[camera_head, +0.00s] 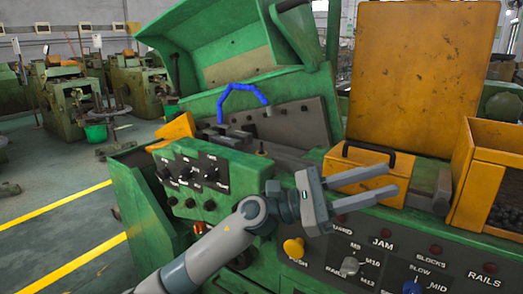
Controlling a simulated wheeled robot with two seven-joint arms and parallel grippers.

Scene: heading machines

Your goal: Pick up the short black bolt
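My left gripper (393,179) reaches in from the bottom, in front of the green machine's control panel. Its two fingers point right and are spread apart, with nothing seen between them. No short black bolt can be told for sure. A small dark upright piece (262,149) stands on the machine's ledge, left of and beyond the gripper, too small to identify. Several dark small parts (506,203) lie in the orange bin (492,155) at the right edge; single bolts cannot be made out. My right gripper is not in view.
The green machine (150,215) fills the middle, with its lid (225,45) raised. A blue segmented arch (241,88), an orange box with a black handle (352,172) and an upright orange panel (420,75) stand around the work area.

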